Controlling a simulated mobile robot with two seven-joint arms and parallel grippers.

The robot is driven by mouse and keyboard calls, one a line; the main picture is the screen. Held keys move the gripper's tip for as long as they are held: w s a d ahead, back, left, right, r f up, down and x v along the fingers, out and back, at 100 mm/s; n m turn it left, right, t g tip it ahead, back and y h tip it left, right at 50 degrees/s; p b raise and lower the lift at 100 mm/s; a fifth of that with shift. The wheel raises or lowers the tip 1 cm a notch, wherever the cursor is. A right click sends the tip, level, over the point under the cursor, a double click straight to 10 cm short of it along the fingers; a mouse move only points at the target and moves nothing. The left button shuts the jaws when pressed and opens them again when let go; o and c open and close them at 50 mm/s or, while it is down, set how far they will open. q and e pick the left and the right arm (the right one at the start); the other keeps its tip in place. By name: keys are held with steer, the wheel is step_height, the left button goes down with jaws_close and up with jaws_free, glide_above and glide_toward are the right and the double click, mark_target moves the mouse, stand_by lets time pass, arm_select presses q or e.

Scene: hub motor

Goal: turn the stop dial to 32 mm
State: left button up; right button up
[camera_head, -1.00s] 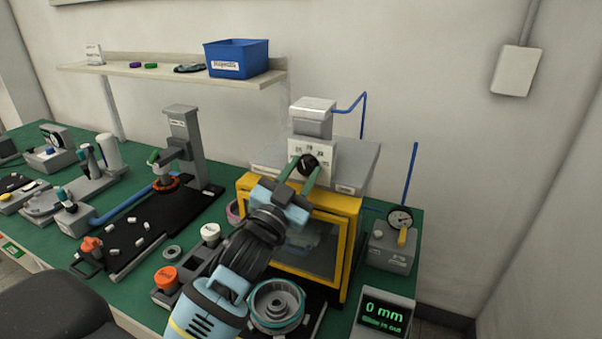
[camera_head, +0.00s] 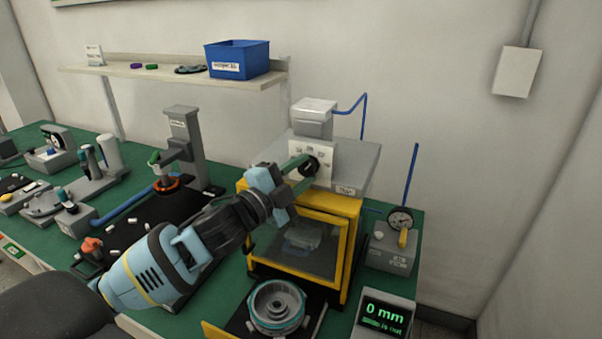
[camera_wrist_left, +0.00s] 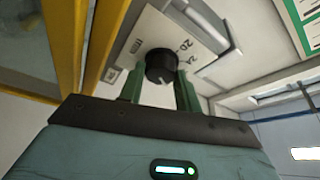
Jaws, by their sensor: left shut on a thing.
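The stop dial is a black round knob (camera_head: 309,166) on a pale plate (camera_head: 326,158) on the front of the yellow-framed press (camera_head: 352,230). My left gripper (camera_head: 301,166) reaches it from the left and is shut on the knob. In the left wrist view the knob (camera_wrist_left: 161,66) sits between the green fingers (camera_wrist_left: 160,85), with "20" and "24" legible on the plate (camera_wrist_left: 190,45); other marks are not readable. The display (camera_head: 383,313) at the lower right reads "0 mm", with a line below that seems to say the slide is out. My right gripper is not in view.
A hub motor part (camera_head: 277,306) sits on the slide in front of the press. A gauge box (camera_head: 391,245) stands to its right. A blue bin (camera_head: 237,58) is on the shelf above. Several fixtures and small parts fill the bench at left.

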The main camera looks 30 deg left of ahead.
arm_select(q)
steer(key=shift+m, duration=0.8)
steer(key=o, duration=1)
steer(key=shift+c, duration=0.2)
steer(key=shift+s, duration=0.1)
steer(key=r+v, duration=0.1)
steer(key=v, duration=0.6)
steer(key=shift+s+a+f+b, duration=0.2)
steer(key=shift+s+f+b, duration=0.1)
steer(key=shift+f+b, duration=0.1)
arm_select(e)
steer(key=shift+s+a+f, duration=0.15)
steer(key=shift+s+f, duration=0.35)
arm_select(q)
steer(key=shift+g, duration=0.3)
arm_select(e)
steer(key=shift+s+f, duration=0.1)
